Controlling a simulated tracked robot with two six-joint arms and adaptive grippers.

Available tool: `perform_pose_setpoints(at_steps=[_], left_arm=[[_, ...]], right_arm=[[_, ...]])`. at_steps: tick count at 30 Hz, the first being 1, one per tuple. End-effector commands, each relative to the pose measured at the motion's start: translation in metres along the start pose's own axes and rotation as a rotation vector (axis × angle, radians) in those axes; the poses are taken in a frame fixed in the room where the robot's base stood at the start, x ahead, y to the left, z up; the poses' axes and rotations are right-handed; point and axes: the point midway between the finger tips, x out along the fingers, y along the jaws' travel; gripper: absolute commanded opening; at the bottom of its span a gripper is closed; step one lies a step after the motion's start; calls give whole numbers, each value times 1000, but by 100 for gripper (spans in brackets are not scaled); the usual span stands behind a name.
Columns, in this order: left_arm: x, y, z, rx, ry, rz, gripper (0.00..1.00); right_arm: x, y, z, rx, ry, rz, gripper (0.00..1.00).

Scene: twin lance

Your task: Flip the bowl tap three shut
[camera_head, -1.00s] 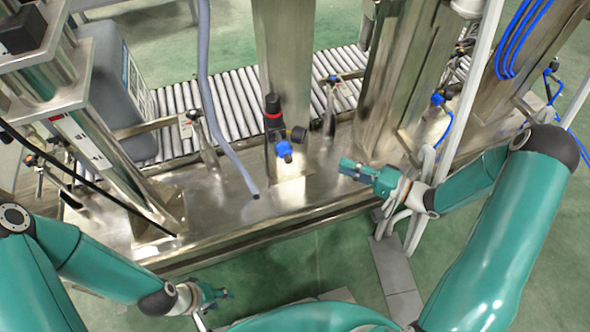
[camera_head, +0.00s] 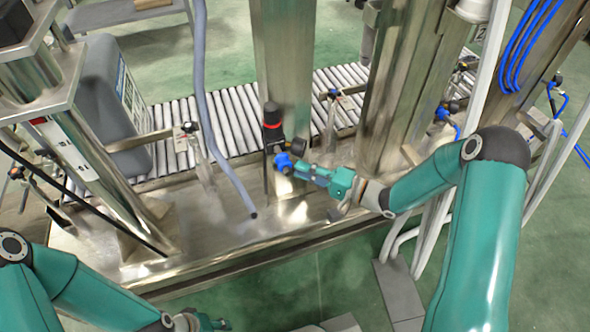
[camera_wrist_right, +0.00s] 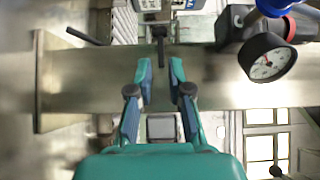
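A regulator (camera_head: 272,128) with a black body, a red ring and a blue knob (camera_head: 284,162) stands in front of the middle steel post. My right gripper (camera_head: 298,168) reaches in from the right, its tips by the blue knob; contact is unclear. In the right wrist view its fingers (camera_wrist_right: 160,70) are open, with a dark narrow lever-like piece (camera_wrist_right: 160,42) ahead of the gap. A round gauge (camera_wrist_right: 267,58) and part of a blue knob (camera_wrist_right: 275,5) are at upper right. I cannot tell which part is tap three. My left gripper (camera_head: 212,322) is partly cut off at the bottom edge.
A grey hose (camera_head: 222,150) hangs left of the regulator. A roller conveyor (camera_head: 235,105) runs behind. Small valve fittings stand at left (camera_head: 190,128) and behind the regulator (camera_head: 333,95). A grey canister (camera_head: 105,90) is at left. The steel bench (camera_head: 225,225) has free room in front.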

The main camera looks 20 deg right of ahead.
Motion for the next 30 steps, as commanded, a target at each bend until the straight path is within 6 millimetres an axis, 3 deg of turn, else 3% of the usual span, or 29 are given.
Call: perform_pose_setpoints(at_steps=[6, 17, 21, 30], left_arm=[[7, -3, 0, 0, 0, 0, 40], [8, -3, 0, 0, 0, 0, 40], [8, -3, 0, 0, 0, 0, 40], [8, -3, 0, 0, 0, 0, 40]], right_arm=[[25, 1, 0, -1, -2, 0, 19], [30, 0, 0, 1, 0, 0, 19], [30, 0, 0, 0, 0, 0, 0], [29, 1, 0, 2, 4, 3, 0]])
